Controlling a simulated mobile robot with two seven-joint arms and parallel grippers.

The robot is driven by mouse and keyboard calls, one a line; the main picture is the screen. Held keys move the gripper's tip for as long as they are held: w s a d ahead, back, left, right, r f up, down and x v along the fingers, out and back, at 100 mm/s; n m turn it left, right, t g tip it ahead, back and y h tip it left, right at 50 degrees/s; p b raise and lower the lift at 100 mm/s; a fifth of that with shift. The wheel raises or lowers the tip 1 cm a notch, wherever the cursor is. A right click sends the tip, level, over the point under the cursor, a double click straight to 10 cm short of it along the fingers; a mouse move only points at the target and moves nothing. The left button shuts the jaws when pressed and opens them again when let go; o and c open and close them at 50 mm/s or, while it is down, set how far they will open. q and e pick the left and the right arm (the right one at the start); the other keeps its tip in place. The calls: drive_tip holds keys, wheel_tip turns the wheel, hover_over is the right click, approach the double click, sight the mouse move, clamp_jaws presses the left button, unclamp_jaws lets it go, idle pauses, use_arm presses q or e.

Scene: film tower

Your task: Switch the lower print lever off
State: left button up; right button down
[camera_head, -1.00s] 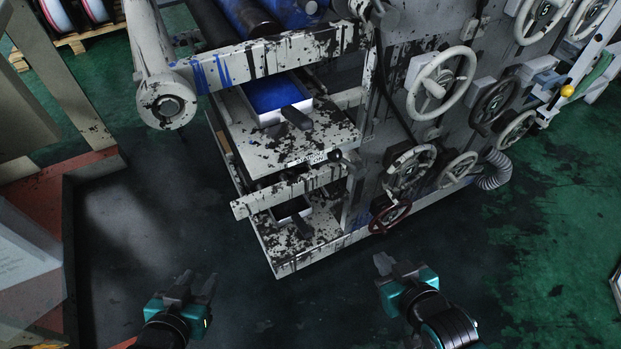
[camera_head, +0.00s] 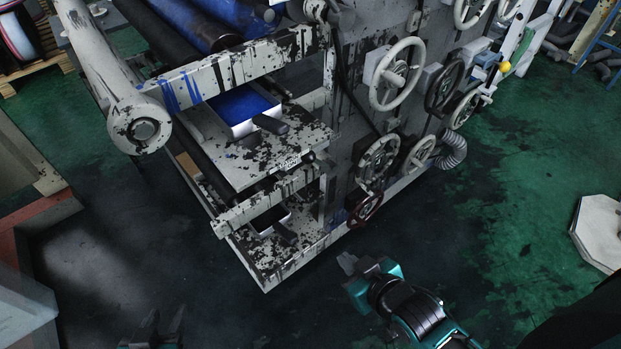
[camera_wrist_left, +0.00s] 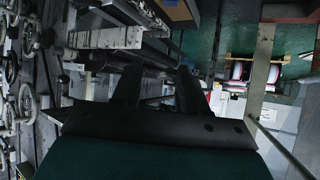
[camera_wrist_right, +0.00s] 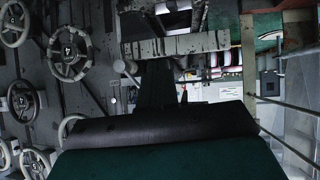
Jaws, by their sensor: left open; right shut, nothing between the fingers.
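The lower print lever appears to be the small dark-knobbed lever (camera_head: 308,157) beside a white label (camera_head: 287,164) at the right end of the press's lower shelf. Its exact position is hard to read. My right gripper (camera_head: 347,264) is shut and empty, in front of the press and below the lever in the head view, apart from it. Its closed fingers show in the right wrist view (camera_wrist_right: 156,84), with a pale round knob (camera_wrist_right: 118,66) beyond them to the left. My left gripper (camera_head: 163,322) is open and empty at the bottom edge; its spread fingers show in the left wrist view (camera_wrist_left: 158,88).
Several handwheels (camera_head: 397,73) stick out from the press's side panel, with a dark red one (camera_head: 366,209) low down near my right gripper. A blue-filled tray (camera_head: 243,108) sits on the upper shelf. Dark floor (camera_head: 150,240) in front of the press is clear.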

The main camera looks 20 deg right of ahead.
sight(320, 163)
drive_tip(key=w+f+n+t+h+b, duration=0.1)
drive_tip(key=w+f+n+h+b, duration=0.2)
drive_tip(key=w+f+n+b, duration=0.55)
use_arm(q)
drive_tip(key=w+d+f+h+b, duration=0.1)
drive_tip(key=d+f+b, duration=0.3)
drive_tip(key=f+b, duration=0.8)
wheel_tip(320, 163, down, 3)
drive_tip(key=shift+w+d, duration=0.15)
drive_tip(key=shift+w, duration=0.35)
use_arm(e)
drive_tip(key=r+n+t+y, duration=0.1)
drive_tip(key=n+t, duration=0.2)
drive_tip(key=n, duration=0.3)
drive_tip(key=w+n+t+y, duration=0.1)
drive_tip(key=n+t, duration=0.3)
drive_tip(key=n, duration=0.2)
drive_tip(key=w+r+n+t+y, duration=0.1)
drive_tip(key=n+t, duration=0.2)
drive_tip(key=n, duration=0.3)
drive_tip(key=shift+a+r+n, duration=0.3)
drive_tip(key=shift+a+n, duration=0.05)
drive_tip(key=shift+a, duration=0.05)
